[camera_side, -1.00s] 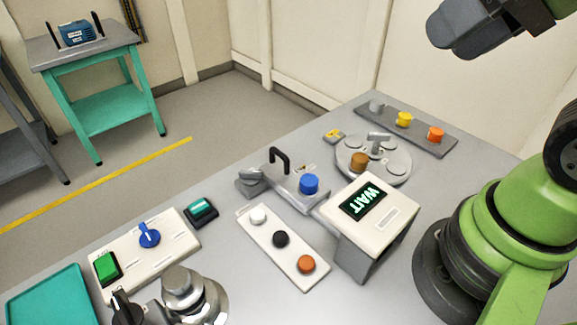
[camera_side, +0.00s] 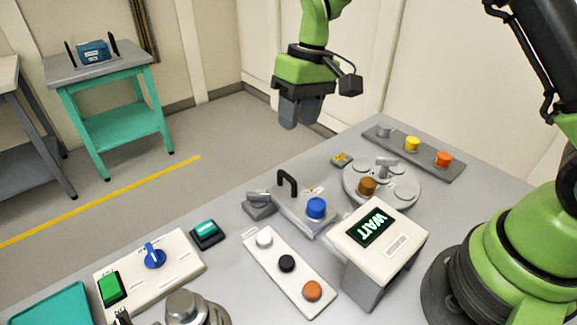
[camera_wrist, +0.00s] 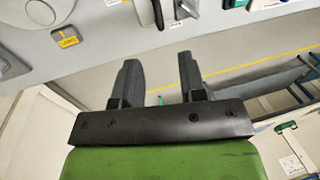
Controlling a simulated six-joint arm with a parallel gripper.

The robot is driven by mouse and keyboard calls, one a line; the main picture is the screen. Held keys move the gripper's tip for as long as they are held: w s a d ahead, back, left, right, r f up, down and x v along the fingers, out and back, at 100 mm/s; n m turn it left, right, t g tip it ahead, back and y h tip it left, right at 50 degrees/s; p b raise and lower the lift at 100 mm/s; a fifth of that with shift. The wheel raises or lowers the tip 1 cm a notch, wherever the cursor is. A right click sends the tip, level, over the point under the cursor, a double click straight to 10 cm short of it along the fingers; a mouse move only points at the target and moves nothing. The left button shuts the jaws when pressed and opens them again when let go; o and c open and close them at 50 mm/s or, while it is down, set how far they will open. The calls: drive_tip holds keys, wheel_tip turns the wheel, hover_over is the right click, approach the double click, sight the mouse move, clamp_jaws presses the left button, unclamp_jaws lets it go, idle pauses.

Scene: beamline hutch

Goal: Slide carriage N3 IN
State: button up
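A flat grey slide carriage (camera_side: 303,214) with a black arched handle (camera_side: 287,183) and a blue cylinder (camera_side: 316,208) sits mid-bench in the side view. I cannot read an N3 mark on it. A grey clamp-like block (camera_side: 259,203) is at its left end. My gripper (camera_side: 300,112) hangs above and behind the carriage, fingers down, clear of everything. In the wrist view my gripper (camera_wrist: 158,70) has its two dark fingers well apart with nothing between them. A dark handle-like part (camera_wrist: 157,12) shows at that view's top edge.
A box with a WAIT screen (camera_side: 370,227) stands right of the carriage. A strip with white, black and orange knobs (camera_side: 287,262) lies in front. A round plate (camera_side: 403,190) and a rack of coloured cylinders (camera_side: 426,160) are behind right. The air around my gripper is clear.

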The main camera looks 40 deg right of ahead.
sight(287, 174)
drive_tip(key=f, duration=0.3)
drive_tip(key=a+f, duration=0.1)
drive_tip(key=f, duration=0.3)
drive_tip(key=a+f, duration=0.1)
drive_tip(key=f, duration=0.3)
drive_tip(key=shift+w, duration=0.15)
clamp_jaws()
